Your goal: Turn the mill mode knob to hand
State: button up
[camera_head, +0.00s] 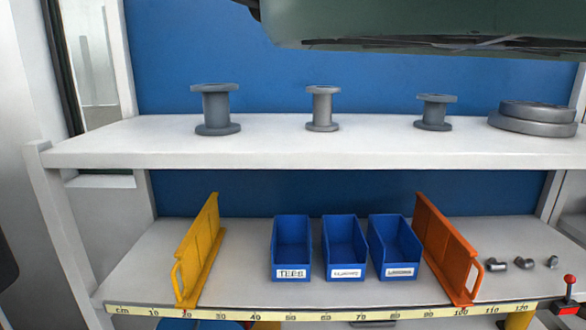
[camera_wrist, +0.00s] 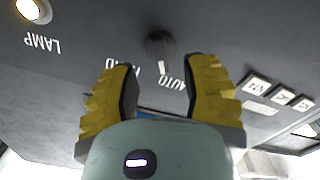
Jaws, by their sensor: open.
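A dark round knob (camera_wrist: 160,48) shows on a grey panel (camera_wrist: 90,30) in the wrist view. A lighter mark is on its near side. The word AUTO (camera_wrist: 172,84) is printed to the lower right of the knob. Another label to its lower left is partly hidden by a finger, so I cannot read it fully. My gripper (camera_wrist: 162,78) has two yellow fingers spread apart, below the knob in the picture. The knob shows beyond the gap between the fingertips, and nothing is held. I cannot tell how far the tips are from it. The head view does not show the knob.
In the wrist view, a lit lamp (camera_wrist: 34,10) is at the upper left and white-labelled buttons (camera_wrist: 281,97) are at the right. In the head view, a shelf (camera_head: 270,147) with spools stands above blue bins (camera_head: 291,248) between yellow (camera_head: 199,250) and orange (camera_head: 446,250) dividers.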

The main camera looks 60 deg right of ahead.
jog(key=shift+p+x, duration=1.4)
jog(key=shift+x, duration=0.95)
grip_shut()
